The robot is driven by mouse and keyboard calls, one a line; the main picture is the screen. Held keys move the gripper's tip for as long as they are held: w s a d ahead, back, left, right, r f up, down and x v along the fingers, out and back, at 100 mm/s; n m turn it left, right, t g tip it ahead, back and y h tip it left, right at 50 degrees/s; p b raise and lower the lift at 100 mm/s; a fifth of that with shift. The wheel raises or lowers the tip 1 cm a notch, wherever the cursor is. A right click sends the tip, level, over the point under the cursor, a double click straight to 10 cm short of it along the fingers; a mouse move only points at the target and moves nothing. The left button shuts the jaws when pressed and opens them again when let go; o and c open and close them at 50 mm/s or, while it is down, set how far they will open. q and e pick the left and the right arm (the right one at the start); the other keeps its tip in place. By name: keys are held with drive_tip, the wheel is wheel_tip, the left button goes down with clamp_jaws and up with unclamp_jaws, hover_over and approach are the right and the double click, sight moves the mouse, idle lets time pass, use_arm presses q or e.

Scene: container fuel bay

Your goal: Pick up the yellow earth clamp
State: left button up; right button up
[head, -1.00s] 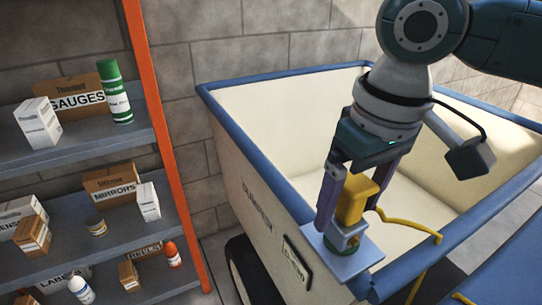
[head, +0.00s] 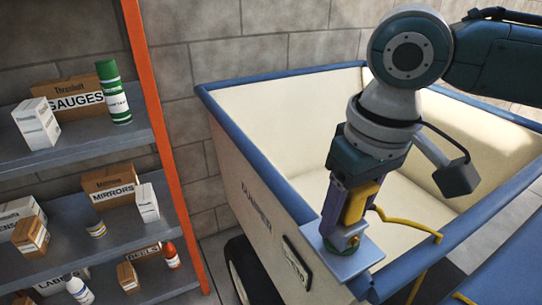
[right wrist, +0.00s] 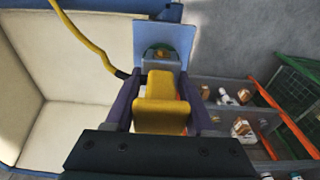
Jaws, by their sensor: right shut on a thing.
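The yellow earth clamp (head: 357,203) is a blocky yellow piece with a yellow cable running off to the right. It sits over a small blue-grey plate (head: 345,262) at the skip's near rim. My right gripper (head: 346,222) reaches down from above and is shut on the clamp. In the right wrist view the clamp (right wrist: 161,103) lies between the purple fingers, with the plate (right wrist: 164,35) beyond it. Whether the clamp still touches the plate's fitting is hard to tell. My left gripper is not in view.
A cream skip (head: 272,222) with a blue rim holds the plate and stands on dark wheels. The yellow cable (head: 405,222) crosses its near rim. At left, a shelf with an orange post (head: 165,140) carries boxes and bottles. The skip's inside looks empty.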

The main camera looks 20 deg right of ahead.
clamp_jaws()
drive_tip(key=shift+r, duration=0.1)
wheel_tip(320, 180, up, 20)
drive_tip(key=p, duration=0.2)
drive_tip(key=shift+p, duration=0.35)
